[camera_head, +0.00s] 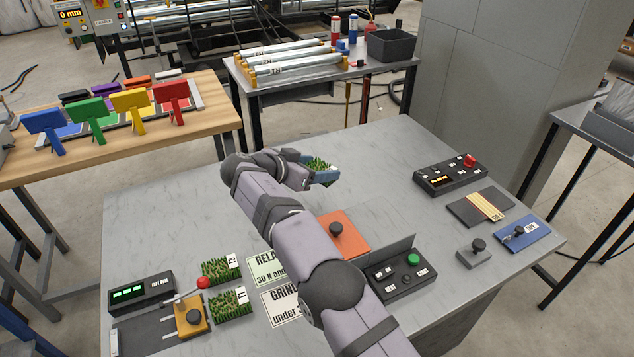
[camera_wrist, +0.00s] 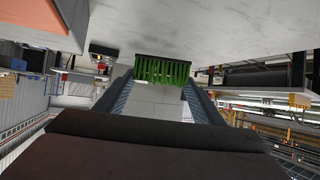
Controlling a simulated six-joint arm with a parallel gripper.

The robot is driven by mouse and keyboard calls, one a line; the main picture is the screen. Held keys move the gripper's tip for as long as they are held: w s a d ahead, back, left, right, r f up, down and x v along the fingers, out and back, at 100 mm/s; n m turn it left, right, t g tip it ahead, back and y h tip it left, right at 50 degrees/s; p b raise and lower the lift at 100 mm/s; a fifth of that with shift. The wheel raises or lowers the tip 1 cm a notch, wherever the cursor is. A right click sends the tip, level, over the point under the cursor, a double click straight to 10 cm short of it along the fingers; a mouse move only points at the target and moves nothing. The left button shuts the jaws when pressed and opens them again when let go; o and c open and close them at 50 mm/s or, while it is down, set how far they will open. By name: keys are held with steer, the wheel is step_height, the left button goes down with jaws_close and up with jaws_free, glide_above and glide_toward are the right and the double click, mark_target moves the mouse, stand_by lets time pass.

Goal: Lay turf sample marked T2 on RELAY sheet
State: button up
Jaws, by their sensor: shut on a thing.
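My gripper (camera_head: 321,180) is shut on a green turf sample (camera_head: 319,164) over the back middle of the grey table. A small white label shows at the sample's right side, too small to read. In the wrist view the held turf (camera_wrist: 162,72) sits between both fingers, with a dark base. I cannot tell how high it is above the table. The RELAY sheet (camera_head: 262,268), pale green, lies flat at the front middle, partly hidden by my arm. Two other labelled turf samples lie left of the sheets, one behind (camera_head: 217,273) and one in front (camera_head: 227,309).
The GRIND sheet (camera_head: 283,309) lies in front of the RELAY sheet. A puller device (camera_head: 140,292) with a red-knobbed lever stands left. An orange plate (camera_head: 352,236), a black button box (camera_head: 404,278) and a control box (camera_head: 450,177) stand right. The back left tabletop is clear.

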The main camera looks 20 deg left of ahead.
steer(key=shift+r, duration=0.85)
steer(key=shift+s+a, duration=0.2)
steer(key=s+a+r+n+t+y, duration=0.15)
steer(key=s+a, duration=0.35)
steer(key=s, duration=0.5)
steer(key=s+d+f+n+y, duration=0.1)
steer(key=s+d+n+y, duration=0.2)
steer(key=s, duration=1.1)
steer(key=shift+g, duration=0.35)
steer(key=shift+w+a+f+p, duration=0.15)
steer(key=shift+f+p, duration=0.55)
steer(key=shift+f, duration=1.8)
steer(key=shift+s+a+f+p, duration=0.1)
steer(key=shift+f+p, duration=0.55)
steer(key=shift+f, duration=2)
steer(key=shift+f+b, duration=0.2)
steer(key=shift+b, duration=0.25)
steer(key=o, duration=1.2)
steer(key=shift+o, duration=0.2)
